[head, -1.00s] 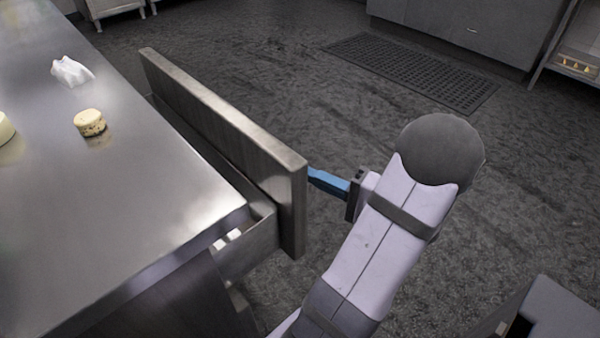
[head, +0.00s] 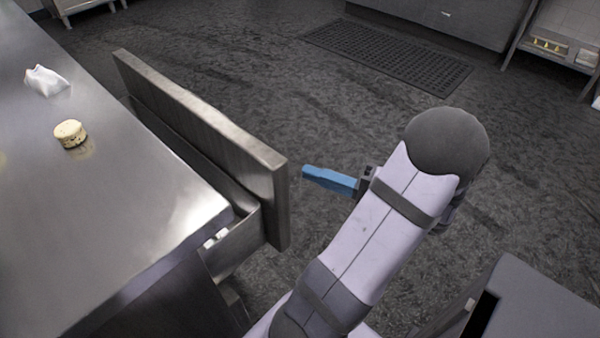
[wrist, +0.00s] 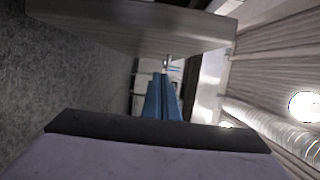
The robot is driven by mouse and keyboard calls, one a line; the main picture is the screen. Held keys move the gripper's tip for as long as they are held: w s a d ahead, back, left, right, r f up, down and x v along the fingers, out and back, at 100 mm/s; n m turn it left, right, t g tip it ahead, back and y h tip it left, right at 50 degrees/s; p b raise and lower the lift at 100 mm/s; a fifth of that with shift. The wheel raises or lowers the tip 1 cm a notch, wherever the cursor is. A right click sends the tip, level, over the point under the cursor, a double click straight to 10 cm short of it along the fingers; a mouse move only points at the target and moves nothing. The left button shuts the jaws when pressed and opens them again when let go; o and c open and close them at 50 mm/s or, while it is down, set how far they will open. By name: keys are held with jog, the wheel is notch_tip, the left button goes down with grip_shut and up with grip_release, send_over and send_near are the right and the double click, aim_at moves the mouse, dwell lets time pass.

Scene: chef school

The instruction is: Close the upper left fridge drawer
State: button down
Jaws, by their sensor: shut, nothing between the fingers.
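The steel fridge drawer (head: 205,140) stands pulled out from under the counter on the left of the head view. Its tall front panel faces my arm, and part of its side wall shows behind the panel's near end. My gripper (head: 306,172) has blue fingers and is shut and empty. It is to the right of the front panel's near end, with a small gap between fingertips and panel. In the wrist view the blue fingers (wrist: 163,90) point towards the drawer panel (wrist: 140,27), which spans the top. The drawer's inside is mostly hidden.
The steel counter top (head: 120,220) above the drawer holds a round cheese-like piece (head: 70,134) and a crumpled white item (head: 46,80). A dark floor mat (head: 390,55) lies at the back. A grey box-like unit (head: 545,310) is at lower right. The floor between is clear.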

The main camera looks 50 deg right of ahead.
jog(key=w+a+r+n+g+y+p, duration=0.2)
jog(key=w+r+n+g+y+p, duration=0.15)
jog(key=r+p, duration=0.55)
jog(key=w+a+r+n+g+y+p, duration=0.25)
jog(key=r+n+p, duration=0.25)
jog(key=r+p, duration=0.35)
jog(key=s+d+f+n+g+h, duration=0.5)
jog(key=s+d+f+n+g, duration=0.1)
jog(key=s+d+f+n, duration=0.1)
notch_tip(320, 180, down, 2)
jog(key=shift+d+f+g, duration=0.2)
jog(key=shift+d+g, duration=0.1)
jog(key=shift+d, duration=0.45)
jog(key=shift+s+n, duration=0.1)
jog(key=shift+n, duration=0.15)
jog(key=w+a+f+p, duration=0.1)
jog(key=w+a+f, duration=0.2)
jog(key=a+f, duration=0.5)
jog(key=shift+w+a, duration=0.4)
